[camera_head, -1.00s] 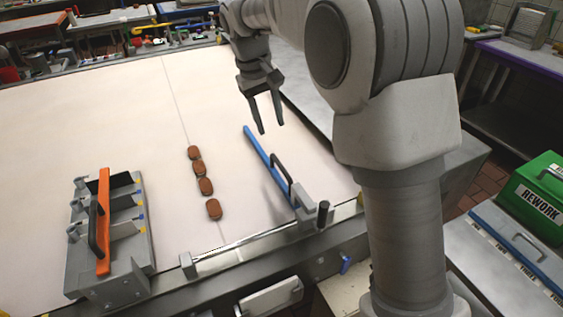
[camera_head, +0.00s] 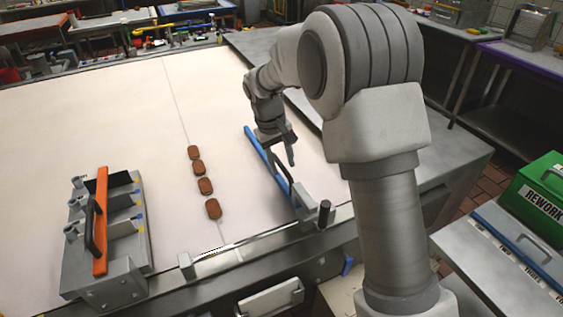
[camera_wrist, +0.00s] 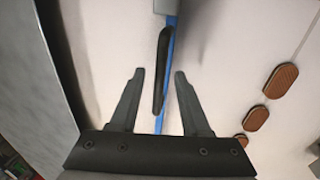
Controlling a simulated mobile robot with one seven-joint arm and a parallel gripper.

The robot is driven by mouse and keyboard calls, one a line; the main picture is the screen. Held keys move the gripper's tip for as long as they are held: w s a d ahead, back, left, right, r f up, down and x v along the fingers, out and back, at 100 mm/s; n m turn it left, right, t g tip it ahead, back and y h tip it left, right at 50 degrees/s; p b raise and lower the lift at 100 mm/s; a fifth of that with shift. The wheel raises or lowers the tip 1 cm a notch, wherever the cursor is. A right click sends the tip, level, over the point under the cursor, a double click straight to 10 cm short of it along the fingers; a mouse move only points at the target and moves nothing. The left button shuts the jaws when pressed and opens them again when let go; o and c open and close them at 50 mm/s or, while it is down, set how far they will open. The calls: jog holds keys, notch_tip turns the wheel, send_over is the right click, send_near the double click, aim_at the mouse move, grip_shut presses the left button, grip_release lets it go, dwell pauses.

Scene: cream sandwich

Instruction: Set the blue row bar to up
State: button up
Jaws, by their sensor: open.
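The blue row bar (camera_head: 262,153) lies low along the right part of the pale work surface. A black handle (camera_head: 281,174) stands over it, joined to a grey bracket (camera_head: 305,207) at the front rail. My gripper (camera_head: 283,163) is open just above the bar and handle. In the wrist view, the black handle (camera_wrist: 161,72) and the blue bar (camera_wrist: 171,45) lie between the two open fingers of my gripper (camera_wrist: 159,75), with gaps on both sides. The fingers hide part of the bar in the head view.
Several brown biscuits (camera_head: 205,186) lie in a line left of the bar. A grey fixture (camera_head: 125,265) with an orange bar (camera_head: 101,220) stands at the left. A dark upright knob (camera_head: 324,213) is beside the bracket.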

grip_shut()
jog(key=shift+r, duration=0.1)
dwell(1.2)
